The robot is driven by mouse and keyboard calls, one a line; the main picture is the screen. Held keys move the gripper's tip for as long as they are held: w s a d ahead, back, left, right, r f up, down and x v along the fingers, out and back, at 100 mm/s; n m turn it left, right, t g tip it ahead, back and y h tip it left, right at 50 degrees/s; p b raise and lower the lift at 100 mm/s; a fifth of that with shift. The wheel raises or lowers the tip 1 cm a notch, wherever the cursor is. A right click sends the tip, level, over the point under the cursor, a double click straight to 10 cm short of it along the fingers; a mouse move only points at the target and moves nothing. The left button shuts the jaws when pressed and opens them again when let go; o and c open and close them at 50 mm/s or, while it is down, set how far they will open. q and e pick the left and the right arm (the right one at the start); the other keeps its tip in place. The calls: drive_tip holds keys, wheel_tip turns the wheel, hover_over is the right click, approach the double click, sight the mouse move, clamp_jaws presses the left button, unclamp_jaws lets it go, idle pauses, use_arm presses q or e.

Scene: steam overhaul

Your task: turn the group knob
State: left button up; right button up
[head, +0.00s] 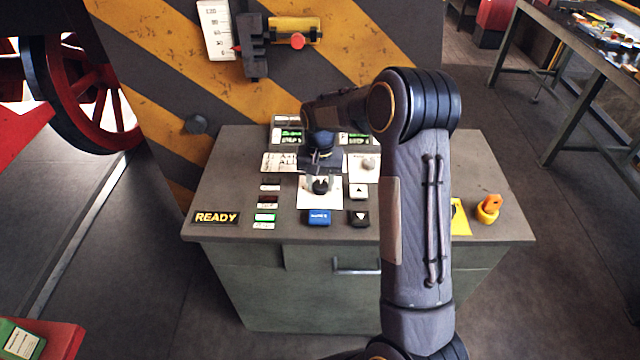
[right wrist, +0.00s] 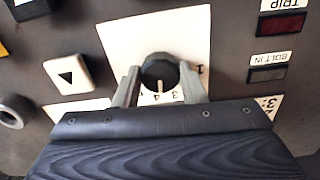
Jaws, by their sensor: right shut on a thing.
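The group knob (head: 320,186) is a black round knob on a white numbered plate on top of the grey console. In the right wrist view the knob (right wrist: 159,72) sits between my two fingers, with a pale pointer mark and the numbers 3 and 4 by its lower edge and a 1 at its right. My right gripper (right wrist: 160,88) reaches down from above and is shut on the knob. In the head view the gripper (head: 320,178) partly hides the plate. My left gripper is not in view.
An orange-and-yellow switch (head: 488,208) stands at the right. A striped panel (head: 350,40) rises behind.

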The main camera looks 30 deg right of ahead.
sight(320, 184)
drive_tip(key=n+b, duration=0.1)
drive_tip(key=n, duration=0.4)
drive_tip(key=shift+n, duration=0.3)
drive_tip(key=n, duration=0.4)
drive_tip(key=shift+d+n, duration=0.1)
drive_tip(key=shift+n, duration=0.2)
drive_tip(key=o, duration=1)
wheel_tip(320, 184, up, 7)
drive_tip(key=shift+r+b, duration=0.2)
drive_tip(key=shift+b, duration=0.45)
drive_tip(key=shift+r, duration=0.25)
